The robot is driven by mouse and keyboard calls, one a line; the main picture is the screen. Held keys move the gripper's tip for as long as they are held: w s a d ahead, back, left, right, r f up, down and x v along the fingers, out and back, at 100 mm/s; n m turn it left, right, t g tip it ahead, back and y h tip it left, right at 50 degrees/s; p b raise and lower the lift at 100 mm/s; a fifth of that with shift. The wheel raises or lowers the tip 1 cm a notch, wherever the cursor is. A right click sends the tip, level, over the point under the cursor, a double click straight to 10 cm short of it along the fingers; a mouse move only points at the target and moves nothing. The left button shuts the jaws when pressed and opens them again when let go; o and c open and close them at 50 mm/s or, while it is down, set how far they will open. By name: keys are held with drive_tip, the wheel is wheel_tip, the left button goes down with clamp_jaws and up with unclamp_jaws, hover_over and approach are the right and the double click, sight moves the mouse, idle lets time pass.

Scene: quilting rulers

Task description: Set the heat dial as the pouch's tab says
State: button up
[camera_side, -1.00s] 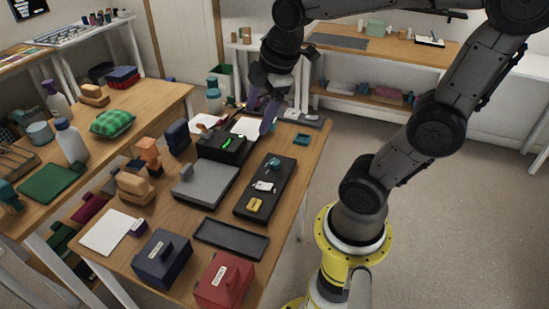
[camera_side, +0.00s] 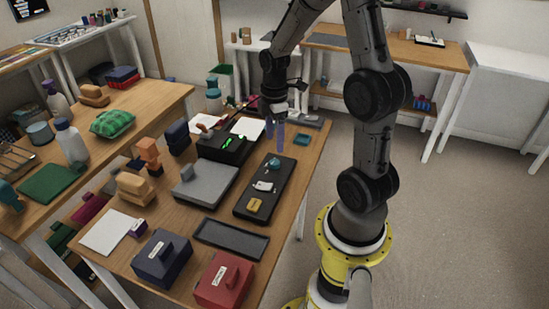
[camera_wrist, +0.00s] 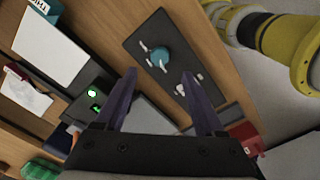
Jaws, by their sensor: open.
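A teal knob (camera_side: 274,164), likely the heat dial, stands at the far end of a long dark panel (camera_side: 248,208). In the wrist view the teal knob (camera_wrist: 161,58) has a white bar beside it; I cannot read its setting. My gripper (camera_side: 275,136) is open and empty, pointing down above the table beyond the knob. In the wrist view the knob lies ahead between the fingertips (camera_wrist: 158,74), apart from them. I cannot tell which item is the pouch; the navy block (camera_side: 160,262) and red block (camera_side: 220,286) carry small white labels, too small to read.
A black box (camera_side: 209,148) with green lit digits stands left of my gripper. A grey slab (camera_side: 207,182) and dark tray (camera_side: 230,240) lie nearby. The floor to the right is clear.

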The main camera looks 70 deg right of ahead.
sight(274, 162)
wheel_tip(274, 162, down, 8)
drive_tip(key=shift+r, duration=0.1)
idle(0.4)
clamp_jaws()
